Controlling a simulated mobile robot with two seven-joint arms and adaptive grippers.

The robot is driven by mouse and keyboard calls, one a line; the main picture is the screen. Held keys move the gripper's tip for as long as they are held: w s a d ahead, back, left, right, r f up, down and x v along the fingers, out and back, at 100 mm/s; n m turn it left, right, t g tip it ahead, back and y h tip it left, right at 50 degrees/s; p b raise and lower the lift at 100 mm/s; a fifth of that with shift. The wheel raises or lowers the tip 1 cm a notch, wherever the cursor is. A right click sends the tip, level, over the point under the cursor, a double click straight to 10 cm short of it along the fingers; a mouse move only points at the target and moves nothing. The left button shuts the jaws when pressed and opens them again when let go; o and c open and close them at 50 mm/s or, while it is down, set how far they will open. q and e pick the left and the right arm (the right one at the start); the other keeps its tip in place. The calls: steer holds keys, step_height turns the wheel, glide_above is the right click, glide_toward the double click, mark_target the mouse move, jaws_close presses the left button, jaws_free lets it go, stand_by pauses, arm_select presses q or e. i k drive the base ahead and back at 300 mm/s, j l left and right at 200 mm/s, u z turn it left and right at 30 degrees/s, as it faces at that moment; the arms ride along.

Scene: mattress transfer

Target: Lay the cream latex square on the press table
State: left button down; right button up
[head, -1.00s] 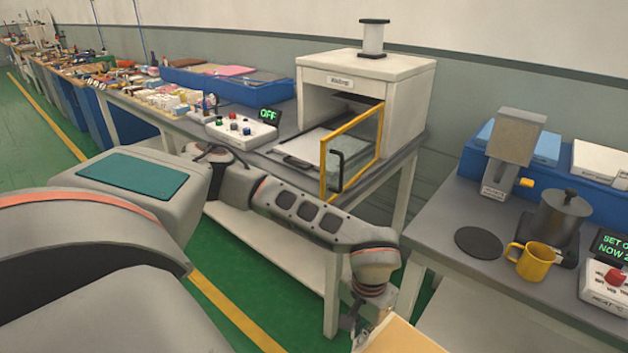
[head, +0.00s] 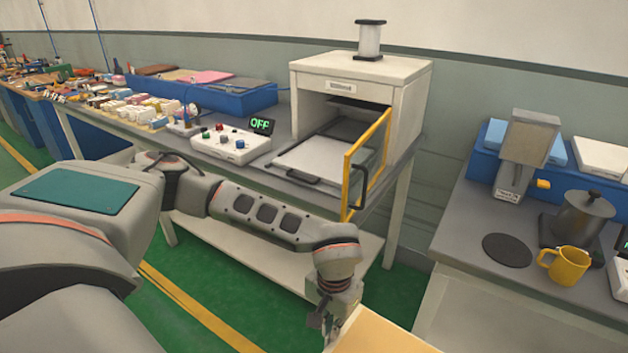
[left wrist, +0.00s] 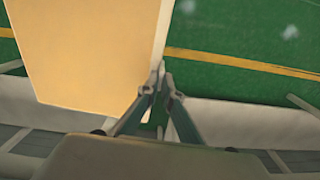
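The cream latex square (head: 385,336) is at the bottom edge of the head view, partly cut off. My left gripper (head: 332,322) is at its left edge. In the left wrist view the fingers (left wrist: 161,82) are closed on the edge of the square (left wrist: 90,50), which hangs out flat from them. The press (head: 362,85) stands on a grey-topped bench, with its yellow-framed door (head: 365,165) swung open. Its pale press table (head: 315,156) extends out of the opening with a black handle at the front, and looks bare. My right gripper is not in view.
A control box (head: 230,145) with an "OFF" display stands left of the press. The open door juts out at the press's right front. A second bench at right holds a yellow mug (head: 564,265), a pot (head: 583,218) and a black disc (head: 507,250). Green floor lies between.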

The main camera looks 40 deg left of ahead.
mark_target(327, 155)
steer(key=k+j, duration=0.1)
steer(key=j, duration=0.45)
steer(key=k+j, duration=0.1)
steer(key=j, duration=0.4)
steer(key=k+j, duration=0.15)
steer(key=j, duration=0.4)
